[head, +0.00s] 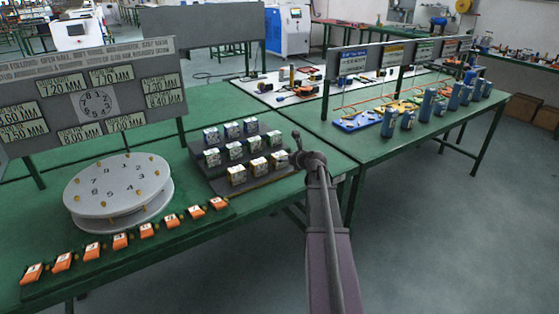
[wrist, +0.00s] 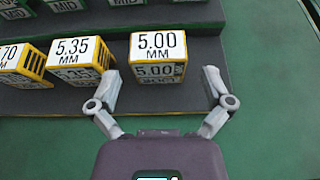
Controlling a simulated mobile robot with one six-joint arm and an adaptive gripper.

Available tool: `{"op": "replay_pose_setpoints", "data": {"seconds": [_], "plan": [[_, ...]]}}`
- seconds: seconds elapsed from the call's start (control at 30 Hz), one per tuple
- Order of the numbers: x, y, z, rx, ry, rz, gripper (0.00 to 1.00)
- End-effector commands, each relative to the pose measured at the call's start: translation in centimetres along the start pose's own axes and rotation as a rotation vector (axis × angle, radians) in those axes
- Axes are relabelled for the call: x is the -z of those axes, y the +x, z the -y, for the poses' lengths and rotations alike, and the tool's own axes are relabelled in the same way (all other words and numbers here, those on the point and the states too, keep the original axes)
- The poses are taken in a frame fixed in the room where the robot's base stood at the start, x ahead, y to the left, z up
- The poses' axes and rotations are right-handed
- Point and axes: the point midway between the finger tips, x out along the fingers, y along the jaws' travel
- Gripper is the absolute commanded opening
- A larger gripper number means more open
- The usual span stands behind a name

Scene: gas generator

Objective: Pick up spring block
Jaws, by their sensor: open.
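Spring blocks stand in rows on a dark stepped rack, white with yellow edges in the front row. In the wrist view, the block marked 5.00 MM (wrist: 158,45) is at the right end of its row, upright. It also shows in the head view (head: 279,160). A block marked 5.35 MM (wrist: 80,54) stands to its left, with a gap between them. My gripper (wrist: 161,78) is open and empty, one finger to each side of the 5.00 MM block in the picture. The left fingertip appears close to the 5.35 MM block. I cannot tell whether either finger touches anything.
The stepped rack (head: 205,182) stands on a green table (head: 205,255). A round numbered dial (head: 118,186) and a row of orange-and-white blocks (head: 146,232) are to the left. A second table (head: 385,148) holds blue cylinders. Right of the 5.00 MM block is bare green surface (wrist: 280,90).

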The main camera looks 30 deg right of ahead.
Motion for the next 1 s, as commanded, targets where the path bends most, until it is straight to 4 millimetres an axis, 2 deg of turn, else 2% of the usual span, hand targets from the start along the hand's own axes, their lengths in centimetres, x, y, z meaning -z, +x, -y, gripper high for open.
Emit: {"op": "replay_pose_setpoints", "data": {"seconds": [0.43, 1.0], "plan": [[0.1, 4.7, -0.2, -0.001, 0.000, 0.000, 1.00], [0.0, 4.9, -0.2, 0.000, 0.000, 0.000, 1.00]]}}
